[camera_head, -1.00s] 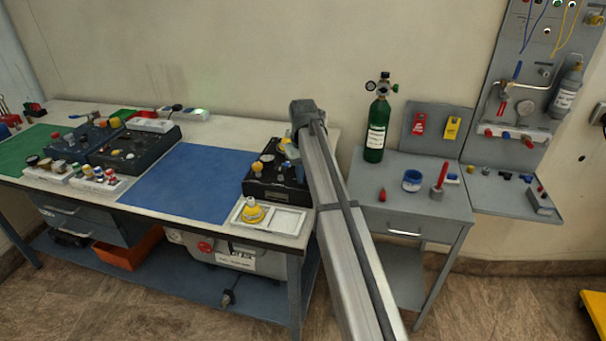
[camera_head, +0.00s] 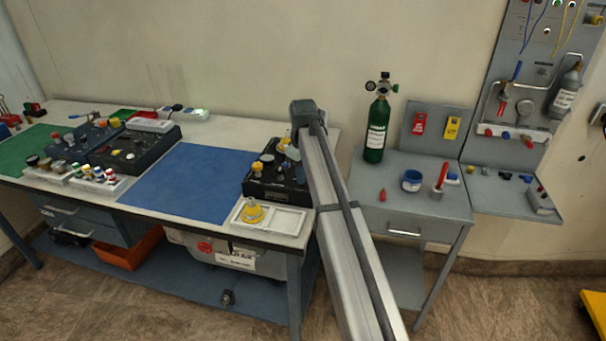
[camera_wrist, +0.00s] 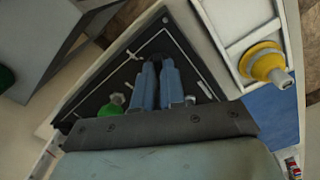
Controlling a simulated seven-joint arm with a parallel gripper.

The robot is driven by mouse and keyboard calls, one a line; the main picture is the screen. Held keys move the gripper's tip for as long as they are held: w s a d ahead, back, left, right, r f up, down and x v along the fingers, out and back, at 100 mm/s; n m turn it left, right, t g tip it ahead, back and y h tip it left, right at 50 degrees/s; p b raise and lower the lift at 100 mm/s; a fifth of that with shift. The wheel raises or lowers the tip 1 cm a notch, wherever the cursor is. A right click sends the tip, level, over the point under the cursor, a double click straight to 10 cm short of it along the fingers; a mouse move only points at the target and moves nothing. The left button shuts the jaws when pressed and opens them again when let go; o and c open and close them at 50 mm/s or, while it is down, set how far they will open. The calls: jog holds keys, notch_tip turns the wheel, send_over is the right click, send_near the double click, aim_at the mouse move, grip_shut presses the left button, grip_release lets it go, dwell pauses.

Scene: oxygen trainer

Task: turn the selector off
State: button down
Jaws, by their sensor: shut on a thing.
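The black trainer panel (camera_head: 262,188) sits at the right end of the long bench and carries knobs, among them a yellow-topped one. In the wrist view the panel (camera_wrist: 120,83) lies under my gripper, with white lines and a green knob (camera_wrist: 117,99) on its face. My gripper (camera_wrist: 158,67) points down at the panel, its two blue-grey fingers close together around a small dark part, which I take to be the selector. The fingers hide most of it, so its setting cannot be read.
A white tray (camera_head: 290,219) with a yellow-based fitting (camera_head: 252,212) lies in front of the panel. A blue mat (camera_head: 180,182) lies bare to its left. A green cylinder (camera_head: 376,130) stands on the grey side table (camera_head: 440,205) to the right of my arm.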

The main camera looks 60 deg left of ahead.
jog(key=c, duration=1.2)
grip_release()
jog(key=shift+r, duration=0.1)
notch_tip(320, 180, up, 14)
jog(key=shift+f, duration=0.2)
